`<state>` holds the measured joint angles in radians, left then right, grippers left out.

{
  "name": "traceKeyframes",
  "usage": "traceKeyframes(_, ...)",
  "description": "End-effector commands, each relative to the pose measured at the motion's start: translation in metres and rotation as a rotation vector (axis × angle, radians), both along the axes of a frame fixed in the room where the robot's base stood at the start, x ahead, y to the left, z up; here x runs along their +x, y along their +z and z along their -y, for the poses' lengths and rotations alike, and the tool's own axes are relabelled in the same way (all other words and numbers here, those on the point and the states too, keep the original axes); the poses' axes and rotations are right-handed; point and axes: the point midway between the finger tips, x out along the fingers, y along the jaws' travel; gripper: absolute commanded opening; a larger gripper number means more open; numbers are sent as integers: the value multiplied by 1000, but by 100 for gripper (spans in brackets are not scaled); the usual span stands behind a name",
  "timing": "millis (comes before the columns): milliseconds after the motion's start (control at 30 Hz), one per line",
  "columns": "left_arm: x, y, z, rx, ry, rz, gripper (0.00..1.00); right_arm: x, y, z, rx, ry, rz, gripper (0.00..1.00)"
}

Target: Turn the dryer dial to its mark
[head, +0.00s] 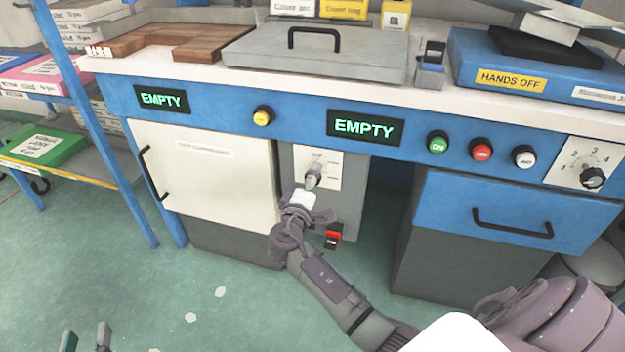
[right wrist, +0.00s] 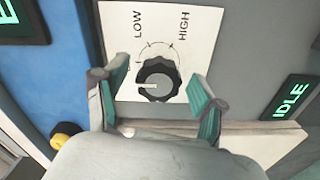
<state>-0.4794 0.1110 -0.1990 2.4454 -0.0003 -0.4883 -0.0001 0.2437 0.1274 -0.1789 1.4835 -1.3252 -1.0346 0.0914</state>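The dial, a black ridged knob with a grey cap (right wrist: 158,78), sits on a white plate in the right wrist view. LOW and HIGH are printed sideways above it, and thin scale lines ring it. Its pale pointer line points left in that picture. The dial also shows in the head view (head: 313,176), on a grey panel. My right gripper (right wrist: 160,76) is open, with one teal-padded finger on each side of the knob and visible gaps. Its fingertips are hard to make out in the head view. My left gripper (head: 86,339) is open and empty at the bottom left, far from the dial.
A red switch (head: 333,237) sits below the dial. A cream door (head: 205,170) stands left of the panel. Right of it are a drawer (head: 513,208), buttons and another numbered knob (head: 592,177). A green IDLE display (right wrist: 291,97) shows in the right wrist view.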

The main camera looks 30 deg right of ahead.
Motion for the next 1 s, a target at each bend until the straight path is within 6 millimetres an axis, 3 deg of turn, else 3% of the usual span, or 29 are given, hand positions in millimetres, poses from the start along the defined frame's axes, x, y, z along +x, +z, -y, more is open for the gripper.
traceKeyframes(333,0,0,0,0,-1,-1,40,-7,0,-9,3,0,2,70)
traceKeyframes(700,0,0,0,0,-1,0,40,-56,-1,-66,4,1,0,70)
traceKeyframes(1000,0,0,0,0,0,0,40,-77,0,-90,2,-1,0,70)
